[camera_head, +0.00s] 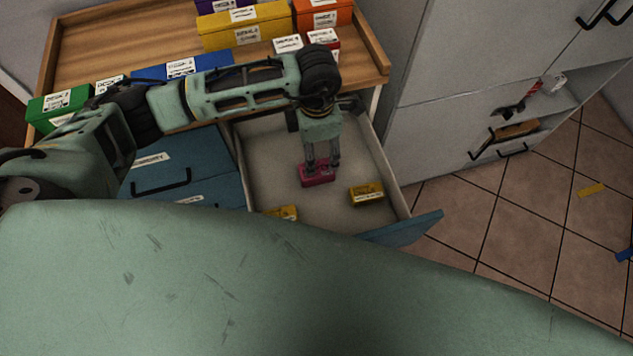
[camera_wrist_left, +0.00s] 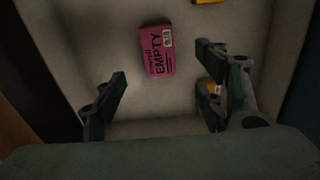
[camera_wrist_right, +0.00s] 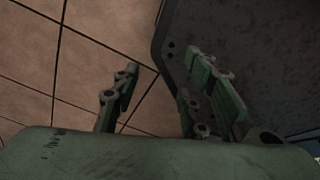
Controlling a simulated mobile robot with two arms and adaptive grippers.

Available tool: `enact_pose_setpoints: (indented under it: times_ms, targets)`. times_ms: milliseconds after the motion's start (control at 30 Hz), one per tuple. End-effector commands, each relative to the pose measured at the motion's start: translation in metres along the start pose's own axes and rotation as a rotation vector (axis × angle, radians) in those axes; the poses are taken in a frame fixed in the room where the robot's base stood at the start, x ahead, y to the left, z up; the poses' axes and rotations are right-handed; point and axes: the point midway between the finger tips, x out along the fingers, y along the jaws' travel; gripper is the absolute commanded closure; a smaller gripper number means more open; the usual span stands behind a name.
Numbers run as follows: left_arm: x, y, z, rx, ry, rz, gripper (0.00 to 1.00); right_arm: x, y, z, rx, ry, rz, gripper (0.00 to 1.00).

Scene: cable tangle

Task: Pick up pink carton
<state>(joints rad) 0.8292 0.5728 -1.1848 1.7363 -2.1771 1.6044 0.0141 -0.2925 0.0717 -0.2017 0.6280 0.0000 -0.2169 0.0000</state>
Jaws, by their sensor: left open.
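The pink carton (camera_head: 317,176) lies in the open drawer (camera_head: 265,150). In the left wrist view the pink carton (camera_wrist_left: 158,52) lies flat with its "EMPTY" label facing up. My left gripper (camera_head: 322,162) points down into the drawer, over the carton. In its wrist view the left gripper (camera_wrist_left: 161,78) is open and empty, its fingers spread on either side of the carton's line. The carton is beyond the fingertips, not between them. My right gripper (camera_wrist_right: 162,68) shows only in its own wrist view, fingers apart and empty, above the tiled floor.
Yellow cartons lie in the drawer, one right of the pink carton (camera_head: 366,193) and one nearer (camera_head: 282,212). The drawer walls surround the left gripper. A wooden tabletop (camera_head: 110,40) with several coloured boxes is behind. A grey cabinet (camera_head: 445,80) stands at right.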

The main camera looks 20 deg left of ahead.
Motion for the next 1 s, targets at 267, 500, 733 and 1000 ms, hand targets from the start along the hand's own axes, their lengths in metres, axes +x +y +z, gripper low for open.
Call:
enact_pose_setpoints:
  times_ms: [267, 500, 733, 1000]
  targets:
    - [0.038, 0.000, 0.000, -0.001, -0.001, 0.000, 0.35, 0.035, 0.002, 0.002, -0.001, 0.000, 0.003, 0.60]
    - [0.058, 0.000, 0.000, 0.000, 0.000, 0.000, 0.35, 0.030, 0.004, 0.025, -0.002, -0.034, 0.005, 0.60]
    - [0.082, 0.000, -0.001, -0.001, 0.002, -0.003, 0.35, 0.024, 0.007, 0.023, -0.002, -0.032, 0.008, 0.60]
    - [0.111, 0.002, -0.001, 0.000, 0.000, 0.000, 0.35, 0.024, 0.008, 0.013, -0.002, -0.016, 0.010, 0.60]
